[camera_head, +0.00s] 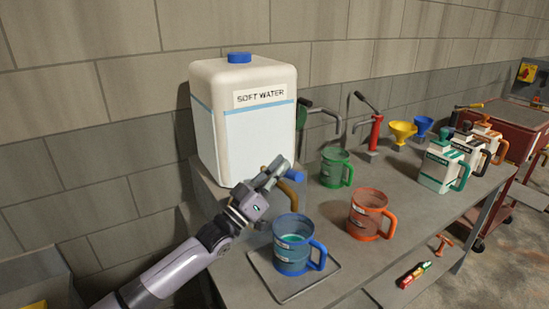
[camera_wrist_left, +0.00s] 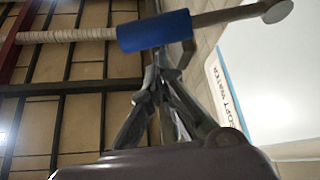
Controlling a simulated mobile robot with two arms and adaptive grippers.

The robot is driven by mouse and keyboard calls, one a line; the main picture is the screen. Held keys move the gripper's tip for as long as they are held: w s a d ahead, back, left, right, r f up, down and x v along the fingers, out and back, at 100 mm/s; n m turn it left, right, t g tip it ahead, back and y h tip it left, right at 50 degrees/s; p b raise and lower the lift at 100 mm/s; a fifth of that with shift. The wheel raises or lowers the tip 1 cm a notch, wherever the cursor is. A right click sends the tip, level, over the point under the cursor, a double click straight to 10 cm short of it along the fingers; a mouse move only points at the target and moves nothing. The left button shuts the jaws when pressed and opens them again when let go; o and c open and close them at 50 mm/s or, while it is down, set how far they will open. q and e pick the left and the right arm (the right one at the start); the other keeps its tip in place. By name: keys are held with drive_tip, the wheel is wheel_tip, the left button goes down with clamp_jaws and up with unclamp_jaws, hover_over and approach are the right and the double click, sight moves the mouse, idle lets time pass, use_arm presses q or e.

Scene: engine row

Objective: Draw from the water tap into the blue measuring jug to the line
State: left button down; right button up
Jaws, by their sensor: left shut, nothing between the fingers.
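The blue measuring jug (camera_head: 290,256) stands upright on a flat grey tray (camera_head: 317,280) at the front of the bench, its handle to the right. A greenish patch shows inside it; I cannot tell its level against the line. The white SOFT WATER tank (camera_head: 234,138) stands behind. The tap's brass-coloured spout (camera_head: 288,196) curves down above the jug, and its blue lever grip (camera_head: 294,175) is beside my left gripper (camera_head: 277,167). The gripper is shut and empty. In the left wrist view, its fingertips (camera_wrist_left: 163,62) are close to the blue grip (camera_wrist_left: 155,30); contact is unclear.
A green jug (camera_head: 333,171) and an orange jug (camera_head: 364,218) stand to the right of the blue jug. A red hand pump (camera_head: 375,133), yellow funnel (camera_head: 401,131) and several white cans (camera_head: 441,166) stand farther along the bench. A wall runs behind.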

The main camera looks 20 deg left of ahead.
sight(291, 177)
use_arm(q)
drive_tip(key=shift+f, duration=0.15)
drive_tip(key=f+m+h+b, duration=0.1)
drive_tip(key=b, duration=0.1)
drive_tip(key=f+m+g+h+b, duration=0.1)
drive_tip(key=m+b, duration=0.1)
drive_tip(key=d+f+m+h+b, duration=0.1)
drive_tip(key=m+b, duration=0.1)
drive_tip(key=shift+s+f+g, duration=0.1)
drive_tip(key=shift+s+g, duration=0.2)
drive_tip(key=shift+s+d+f+m+g+h+b, duration=0.15)
drive_tip(key=shift+m+g+h+b, duration=0.3)
drive_tip(key=shift+m, duration=0.35)
idle(6.2)
